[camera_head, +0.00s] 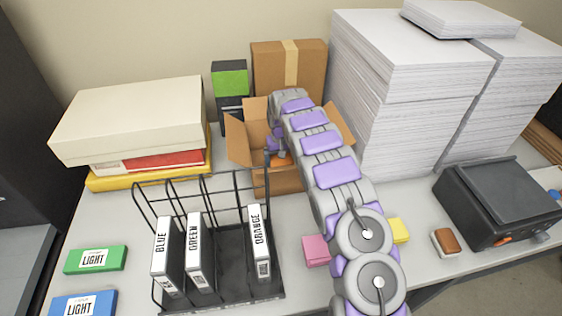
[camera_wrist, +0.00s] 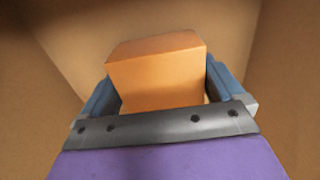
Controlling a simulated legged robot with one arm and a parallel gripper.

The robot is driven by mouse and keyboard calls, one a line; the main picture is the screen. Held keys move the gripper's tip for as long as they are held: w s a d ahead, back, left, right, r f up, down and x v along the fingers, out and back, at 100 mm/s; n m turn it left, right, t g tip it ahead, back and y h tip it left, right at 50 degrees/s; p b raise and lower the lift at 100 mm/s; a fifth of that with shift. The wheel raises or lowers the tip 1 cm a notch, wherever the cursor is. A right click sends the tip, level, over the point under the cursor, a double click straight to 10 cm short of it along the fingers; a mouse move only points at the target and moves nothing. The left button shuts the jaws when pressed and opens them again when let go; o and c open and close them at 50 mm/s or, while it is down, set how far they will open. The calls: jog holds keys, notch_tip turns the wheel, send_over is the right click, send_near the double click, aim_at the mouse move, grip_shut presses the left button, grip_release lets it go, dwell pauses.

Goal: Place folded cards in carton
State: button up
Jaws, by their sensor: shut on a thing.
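The open cardboard carton (camera_head: 240,145) stands at the back of the table with its flaps spread. My arm reaches over it from the front right. My gripper (camera_head: 279,157) is down at the carton's opening, partly hidden by my arm. In the wrist view my gripper (camera_wrist: 158,100) is shut on an orange block-like thing (camera_wrist: 155,80), with a blue finger on each side. Brown carton walls (camera_wrist: 70,30) surround it there. I cannot tell whether the orange thing is the folded cards, nor whether it touches the carton floor.
A black rack (camera_head: 235,265) with binders labelled BLUE, GREEN and ORANGE stands in front of the carton. Tall paper stacks (camera_head: 385,110) rise to the right. Boxes (camera_head: 130,120) are piled left. Green (camera_head: 95,260) and blue (camera_head: 82,304) LIGHT packs lie front left. A dark machine (camera_head: 500,205) stands right.

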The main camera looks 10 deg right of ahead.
jog(key=shift+d, duration=1.15)
jog(key=o, duration=1)
jog(key=shift+d, duration=0.15)
jog(key=shift+c, duration=0.2)
jog(key=shift+a, duration=0.65)
jog(key=shift+a+r, duration=0.15)
jog(key=shift+a, duration=0.1)
jog(key=shift+a+r, duration=0.1)
jog(key=shift+r, duration=0.25)
notch_tip(320, 180, up, 10)
jog(key=d+p, duration=0.1)
jog(key=p, duration=0.1)
jog(key=s+d+r, duration=0.3)
jog(key=s+r, duration=0.7)
jog(key=s+a+r+m+g, duration=0.1)
jog(key=s+r, duration=0.2)
jog(key=s, duration=1.1)
jog(key=s+r, duration=0.4)
jog(key=s, duration=0.9)
jog(key=s+a+f, duration=0.1)
jog(key=s+f, duration=0.1)
jog(key=s, duration=0.6)
jog(key=s+a+f, duration=0.1)
jog(key=s+f, duration=0.1)
jog(key=s, duration=0.7)
jog(key=shift+s+a+f+n+g, duration=0.2)
jog(key=shift+s+n+g, duration=0.1)
jog(key=shift+n+g, duration=0.1)
